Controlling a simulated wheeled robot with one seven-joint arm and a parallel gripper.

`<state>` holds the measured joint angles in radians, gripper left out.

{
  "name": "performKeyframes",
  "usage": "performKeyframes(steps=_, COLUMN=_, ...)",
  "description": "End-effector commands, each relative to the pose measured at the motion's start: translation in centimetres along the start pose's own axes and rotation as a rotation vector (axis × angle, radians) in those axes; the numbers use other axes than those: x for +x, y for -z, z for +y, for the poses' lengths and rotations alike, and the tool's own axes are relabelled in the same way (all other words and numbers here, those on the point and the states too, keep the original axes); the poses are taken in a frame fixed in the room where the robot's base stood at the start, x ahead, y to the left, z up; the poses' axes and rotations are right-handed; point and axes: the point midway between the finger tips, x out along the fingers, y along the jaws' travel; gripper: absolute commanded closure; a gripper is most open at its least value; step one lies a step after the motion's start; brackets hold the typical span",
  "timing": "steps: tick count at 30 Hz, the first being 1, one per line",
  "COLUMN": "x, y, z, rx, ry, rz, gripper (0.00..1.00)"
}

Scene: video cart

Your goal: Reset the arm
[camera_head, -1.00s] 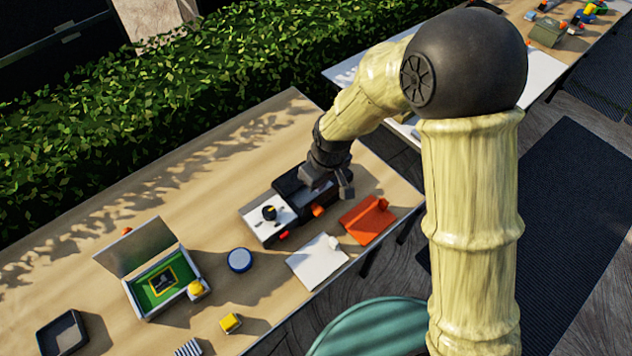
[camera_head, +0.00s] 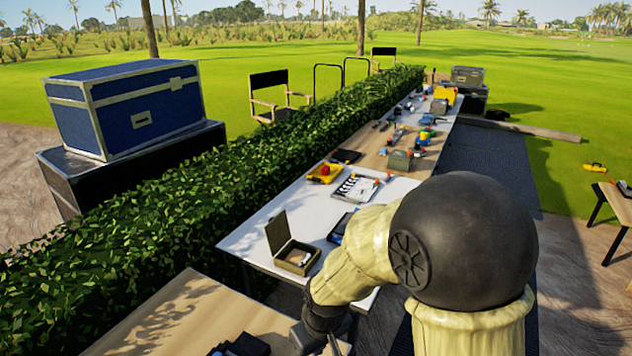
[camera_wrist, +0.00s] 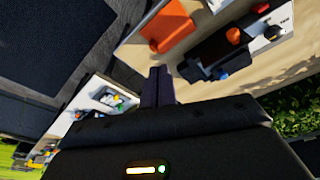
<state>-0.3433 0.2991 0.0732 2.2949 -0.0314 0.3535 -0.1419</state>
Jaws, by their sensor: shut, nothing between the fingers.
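My arm, cream with a large dark ball joint, reaches over the near end of the wooden table (camera_head: 165,322) in the head view. My gripper shows only in part at the bottom of that view. In the wrist view my gripper (camera_wrist: 160,72) has its dark fingers together, with nothing between them. It hangs above the table's edge, apart from the orange panel (camera_wrist: 166,27) and the dark device (camera_wrist: 222,50) beyond it.
A white table (camera_head: 270,220) bears an open olive box (camera_head: 296,256), a clapperboard (camera_head: 356,188) and a yellow item (camera_head: 324,172). More cluttered tables continue behind. A hedge (camera_head: 160,225) runs along the left, with a blue case (camera_head: 140,105) past it. Dark matting (camera_head: 490,170) lies right.

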Motion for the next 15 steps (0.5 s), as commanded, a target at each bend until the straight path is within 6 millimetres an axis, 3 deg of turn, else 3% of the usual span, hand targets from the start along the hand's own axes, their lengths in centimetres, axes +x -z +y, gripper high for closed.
performKeyframes(steps=1, x=-1.3, y=-1.9, z=2.4, rx=0.095, ry=-0.021, rz=0.007, gripper=1.00)
performKeyframes(steps=6, x=-4.4, y=-8.3, z=7.5, rx=0.380, ry=-0.072, rz=0.021, gripper=1.00)
performKeyframes(steps=10, x=-5.7, y=-11.9, z=9.1, rx=0.527, ry=-0.095, rz=0.028, gripper=1.00)
performKeyframes(steps=15, x=-6.1, y=-13.1, z=9.4, rx=0.577, ry=-0.102, rz=0.030, gripper=1.00)
